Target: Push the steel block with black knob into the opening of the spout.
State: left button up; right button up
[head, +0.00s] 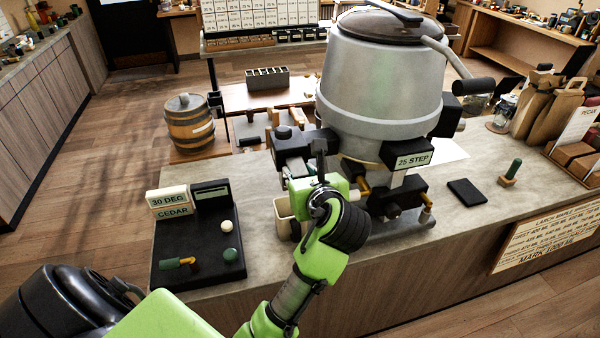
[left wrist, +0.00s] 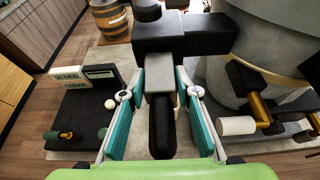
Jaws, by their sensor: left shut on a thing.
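The steel block (left wrist: 160,88) with its black knob (left wrist: 162,130) lies between the fingers of my left gripper (left wrist: 161,80) in the left wrist view. The fingers with teal pads are shut on its sides, and the knob points back toward my palm. The block's far end meets the black spout body (left wrist: 185,35); how deep it sits in the opening cannot be told. In the head view my left gripper (head: 309,170) is at the front of the spout (head: 290,142), left of the big grey vessel, and largely hides the block. My right gripper is not in view.
The grey vessel (head: 378,85) with a "25 STEP" sign (head: 410,159) stands close right of my gripper. A cream cup (head: 285,215) is below it. A black tray (head: 196,262) with small knobs lies left on the counter. Black and brass fittings (left wrist: 262,105) are close on the right.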

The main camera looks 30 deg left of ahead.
aim_at(296, 162)
pick_arm(q)
jog(key=shift+w+a, duration=1.2)
jog(key=shift+a, duration=0.2)
jog(key=shift+r, duration=0.15)
jog(key=o, duration=1.3)
jog(key=shift+w, duration=0.1)
jog(key=v, duration=1.2)
